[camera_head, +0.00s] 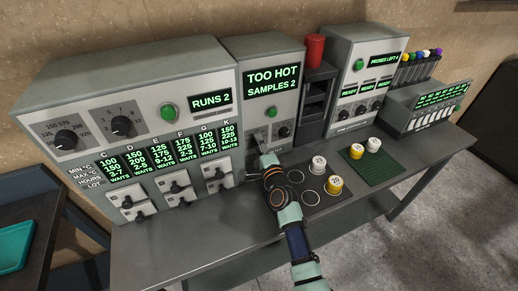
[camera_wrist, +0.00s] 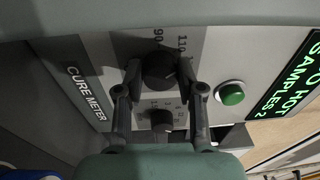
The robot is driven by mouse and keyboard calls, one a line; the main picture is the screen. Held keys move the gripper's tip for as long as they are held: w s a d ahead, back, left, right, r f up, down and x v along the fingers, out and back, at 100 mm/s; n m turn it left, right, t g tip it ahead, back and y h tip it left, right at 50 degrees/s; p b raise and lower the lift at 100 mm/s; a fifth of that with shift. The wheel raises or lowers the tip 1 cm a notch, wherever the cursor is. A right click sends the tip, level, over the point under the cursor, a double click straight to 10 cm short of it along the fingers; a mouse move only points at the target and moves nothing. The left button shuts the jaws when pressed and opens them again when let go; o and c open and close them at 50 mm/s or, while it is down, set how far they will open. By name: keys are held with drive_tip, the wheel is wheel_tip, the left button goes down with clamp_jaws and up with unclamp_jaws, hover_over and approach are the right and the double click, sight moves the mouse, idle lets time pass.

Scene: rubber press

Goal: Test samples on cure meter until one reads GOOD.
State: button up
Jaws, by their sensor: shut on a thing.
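The cure meter (camera_head: 260,60) stands in the middle of the bench; its screen reads TOO HOT, SAMPLES 2. My gripper (camera_head: 264,160) is at its lower panel. In the wrist view, my gripper's fingers (camera_wrist: 158,90) are shut around the larger dial knob (camera_wrist: 158,70), with marks 90 and 110 beside it. A smaller knob (camera_wrist: 161,121) and a green button (camera_wrist: 231,94) are close by. A white sample (camera_head: 318,163) and a yellow-sided sample marked 20 (camera_head: 335,185) stand on a dark board with ringed spots (camera_head: 311,199). A yellow sample (camera_head: 356,151) and a white sample (camera_head: 373,145) stand on a green mat (camera_head: 386,170).
A red cylinder (camera_head: 314,48) tops a dark rack. A unit reading PROBES LEFT 4 (camera_head: 366,75) and a unit with colored-top tubes (camera_head: 430,100) stand right. A teal tray (camera_head: 14,245) lies far left.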

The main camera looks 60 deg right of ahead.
drive_tip(key=shift+f+n+b, duration=0.1)
drive_tip(key=shift+n+b, duration=0.65)
drive_tip(key=shift+n, duration=0.25)
drive_tip(key=o, duration=1.1)
drive_tip(key=shift+o, duration=0.2)
drive_tip(key=v, duration=1.2)
drive_tip(key=shift+s, duration=0.1)
